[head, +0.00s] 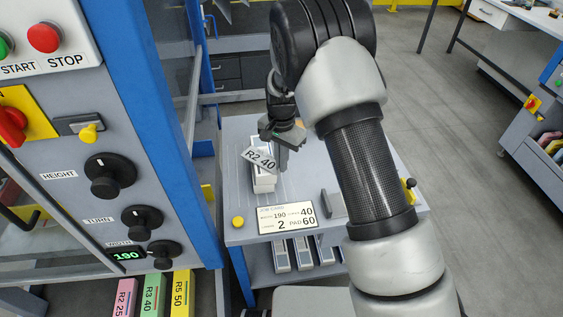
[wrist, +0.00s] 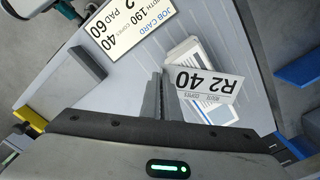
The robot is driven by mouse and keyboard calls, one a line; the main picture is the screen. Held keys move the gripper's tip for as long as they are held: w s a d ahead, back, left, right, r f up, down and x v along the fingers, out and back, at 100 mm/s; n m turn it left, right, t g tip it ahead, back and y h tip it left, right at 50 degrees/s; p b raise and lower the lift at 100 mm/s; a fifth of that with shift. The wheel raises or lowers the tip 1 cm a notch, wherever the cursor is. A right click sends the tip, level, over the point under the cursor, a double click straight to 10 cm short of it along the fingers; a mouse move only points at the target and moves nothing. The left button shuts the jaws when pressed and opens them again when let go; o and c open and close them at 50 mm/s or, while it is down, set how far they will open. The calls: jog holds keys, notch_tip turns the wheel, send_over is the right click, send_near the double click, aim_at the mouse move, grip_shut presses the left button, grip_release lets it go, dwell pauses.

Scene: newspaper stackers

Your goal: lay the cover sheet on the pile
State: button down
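The cover sheet (head: 259,159), a white slip marked "R2 40", is above the pile in the head view. It also shows in the wrist view (wrist: 208,84). The pile (head: 264,184) is a narrow white stack of papers on the grey table; in the wrist view the pile (wrist: 212,112) shows on both sides of the sheet. My gripper (head: 283,160) points down beside the pile. In the wrist view its fingers (wrist: 160,92) are close together, with one end of the sheet at them, so it appears shut on the sheet. Any gap between sheet and pile is hard to judge.
A job card (head: 287,218) lies at the table's (head: 241,211) front, with a yellow button (head: 238,221) to its left. A grey upright block (head: 332,203) stands right of the pile. A control panel (head: 70,165) with knobs fills the left. Bundles (head: 303,254) sit below.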

jog(key=c, duration=2.5)
grip_release()
jog(key=shift+f, duration=0.15)
jog(key=o, duration=0.5)
